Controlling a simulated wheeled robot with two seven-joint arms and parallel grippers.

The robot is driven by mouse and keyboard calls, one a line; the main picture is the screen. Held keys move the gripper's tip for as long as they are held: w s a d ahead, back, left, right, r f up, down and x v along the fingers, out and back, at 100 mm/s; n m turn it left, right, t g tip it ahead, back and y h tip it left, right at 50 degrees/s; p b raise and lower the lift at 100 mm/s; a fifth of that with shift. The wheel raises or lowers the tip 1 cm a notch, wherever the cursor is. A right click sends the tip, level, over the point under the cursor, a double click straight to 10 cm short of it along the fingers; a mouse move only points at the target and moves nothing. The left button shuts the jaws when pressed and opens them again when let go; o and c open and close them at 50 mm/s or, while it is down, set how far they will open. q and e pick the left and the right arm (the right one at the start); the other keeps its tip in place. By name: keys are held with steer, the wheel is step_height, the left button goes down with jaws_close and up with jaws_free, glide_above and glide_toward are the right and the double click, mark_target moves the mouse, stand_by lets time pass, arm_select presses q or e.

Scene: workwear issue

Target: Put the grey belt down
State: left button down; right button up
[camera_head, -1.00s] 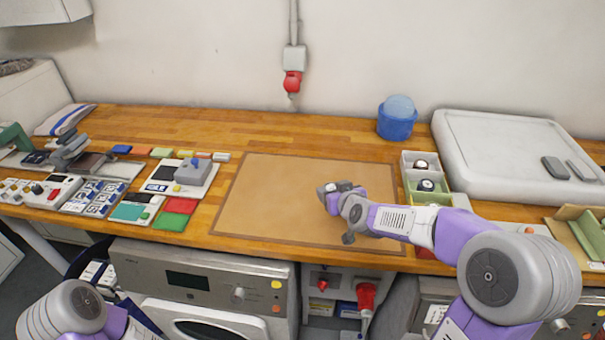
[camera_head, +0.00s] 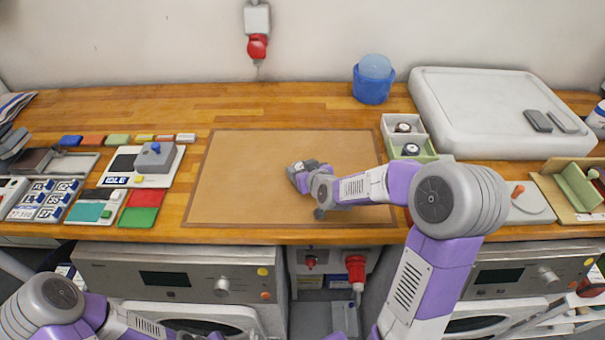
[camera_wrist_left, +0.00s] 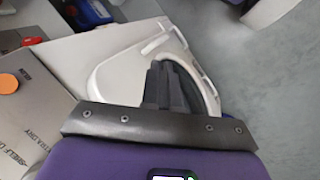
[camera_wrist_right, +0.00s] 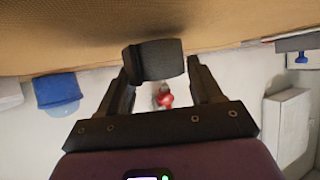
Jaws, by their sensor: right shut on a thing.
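The grey belt, a dark grey roll (camera_wrist_right: 153,60), is between the fingers of my right gripper (camera_wrist_right: 160,78) in the right wrist view. In the head view the right gripper (camera_head: 302,174) is over the middle of the brown mat (camera_head: 235,200), and a small pale round part of the roll shows there. The roll is close to the mat, with a shadow beside it; I cannot tell whether it touches. My left gripper (camera_wrist_left: 166,85) looks shut and empty, low in front of the counter near a machine door.
A tray with rolled items (camera_head: 410,149) stands right of the mat, with a blue tub (camera_head: 373,85) behind. A large white tray (camera_head: 480,110) is at back right. Devices and coloured pads (camera_head: 140,216) lie left. Most of the mat is bare.

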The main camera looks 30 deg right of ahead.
steer(key=shift+f, duration=0.35)
steer(key=shift+f, duration=0.2)
steer(key=o, duration=1.1)
steer(key=shift+o, duration=0.2)
steer(key=shift+r, duration=0.1)
